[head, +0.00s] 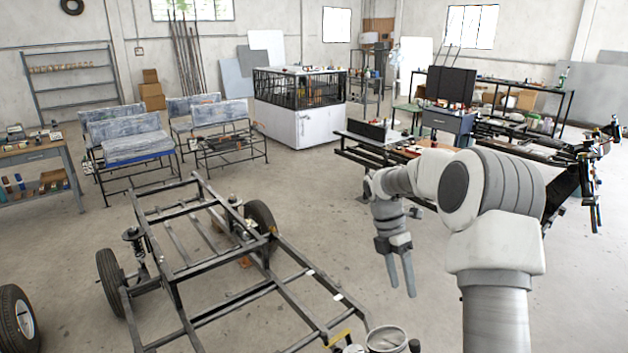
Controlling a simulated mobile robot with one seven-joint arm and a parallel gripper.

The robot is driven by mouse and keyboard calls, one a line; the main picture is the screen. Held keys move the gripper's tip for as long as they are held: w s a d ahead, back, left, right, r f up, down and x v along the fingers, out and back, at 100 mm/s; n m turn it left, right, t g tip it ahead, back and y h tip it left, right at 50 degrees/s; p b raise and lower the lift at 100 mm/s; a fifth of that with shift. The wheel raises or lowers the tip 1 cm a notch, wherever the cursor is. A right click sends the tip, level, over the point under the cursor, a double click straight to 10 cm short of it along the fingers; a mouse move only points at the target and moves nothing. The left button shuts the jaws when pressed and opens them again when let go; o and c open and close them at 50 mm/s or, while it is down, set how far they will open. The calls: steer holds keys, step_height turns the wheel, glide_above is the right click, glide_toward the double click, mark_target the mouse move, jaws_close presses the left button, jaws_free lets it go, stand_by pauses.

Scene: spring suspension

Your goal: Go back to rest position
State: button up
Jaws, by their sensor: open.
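My gripper (401,275) hangs from the end of my arm to the right of the middle of the head view. Its fingers point down and are apart, with nothing between them. It hangs in front of the bare concrete floor, to the right of a black vehicle frame. My arm is bent, with its upper links raised at the right.
The black vehicle frame (190,271) with wheels fills the lower left. A loose tire (16,322) is at the left edge. A black workbench (375,160) with parts stands behind my arm. A white cabinet (302,122) and padded benches (130,146) stand farther back.

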steer(key=s+a+r+m+t, duration=0.2)
steer(key=s+a+r+m, duration=0.1)
steer(key=s+r+m, duration=0.3)
steer(key=s+a+r+m+t, duration=0.2)
steer(key=s+a+r+m, duration=0.2)
steer(key=s+r, duration=0.3)
steer(key=s+a+m+t+y, duration=0.1)
steer(key=s+a+m+t, duration=0.1)
steer(key=s+m, duration=0.4)
steer(key=s+a+r+m+t+y+b, duration=0.1)
steer(key=s+a+m+t, duration=0.1)
steer(key=s+m, duration=0.4)
steer(key=shift+s+a+r+t+y, duration=0.25)
steer(key=shift+s+t, duration=0.35)
steer(key=shift+s, duration=0.35)
